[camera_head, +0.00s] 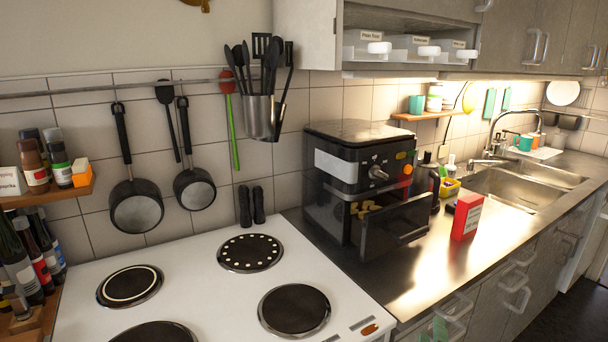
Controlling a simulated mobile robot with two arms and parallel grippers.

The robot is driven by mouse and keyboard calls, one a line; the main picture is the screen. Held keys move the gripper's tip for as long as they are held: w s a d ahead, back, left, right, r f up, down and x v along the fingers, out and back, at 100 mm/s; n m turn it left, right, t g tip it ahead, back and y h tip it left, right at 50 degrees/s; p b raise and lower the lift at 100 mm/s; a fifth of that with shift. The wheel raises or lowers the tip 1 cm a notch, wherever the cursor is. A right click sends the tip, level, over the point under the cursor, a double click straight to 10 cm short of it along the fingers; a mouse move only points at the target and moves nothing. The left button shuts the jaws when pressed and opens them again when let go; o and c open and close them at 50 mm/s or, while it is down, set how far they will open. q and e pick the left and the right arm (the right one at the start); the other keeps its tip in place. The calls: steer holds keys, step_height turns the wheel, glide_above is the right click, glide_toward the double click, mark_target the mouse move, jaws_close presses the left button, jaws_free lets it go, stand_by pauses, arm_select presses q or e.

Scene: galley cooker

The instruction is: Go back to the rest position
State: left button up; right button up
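No arm of mine shows clearly. My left gripper is not in view. Only a small pale green shape (438,329) shows at the bottom edge, in front of the drawer fronts; it may be the tip of my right gripper, and I cannot tell whether it is open or shut. The black air fryer (338,162) stands on the metal counter right of the stove. Its drawer (395,229) is pulled out, with yellow-brown pieces of food (367,209) inside. A red and white box (466,217) stands upright on the counter, right of the drawer.
Bottles (22,262) crowd the far left. Pans (137,205) and a utensil holder (260,118) hang on the wall. The sink (520,188) lies right; bare counter (425,280) lies in front.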

steer(key=s+f+m+g+y, duration=0.2)
steer(key=s+f+m+g, duration=0.4)
steer(key=s+f, duration=0.75)
steer(key=s+a+f+m+g+y, duration=0.1)
steer(key=s+a+g+y, duration=0.15)
steer(key=s, duration=0.65)
steer(key=s+a+f+g+y, duration=0.2)
steer(key=s+a+g, duration=0.2)
steer(key=s, duration=0.4)
step_height(320, 180, down, 26)
steer(key=s+f, duration=0.1)
steer(key=s, duration=0.1)
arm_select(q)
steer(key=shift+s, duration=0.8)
arm_select(e)
steer(key=s+d+f+g, duration=0.1)
steer(key=s+f, duration=0.6)
steer(key=s, duration=0.1)
steer(key=s+d+f+g, duration=0.1)
steer(key=s+d+f, duration=0.1)
steer(key=s+f, duration=0.5)
steer(key=shift+s+d+f, duration=0.15)
steer(key=shift+s+d, duration=0.15)
steer(key=shift+s, duration=0.55)
steer(key=shift+h, duration=0.25)
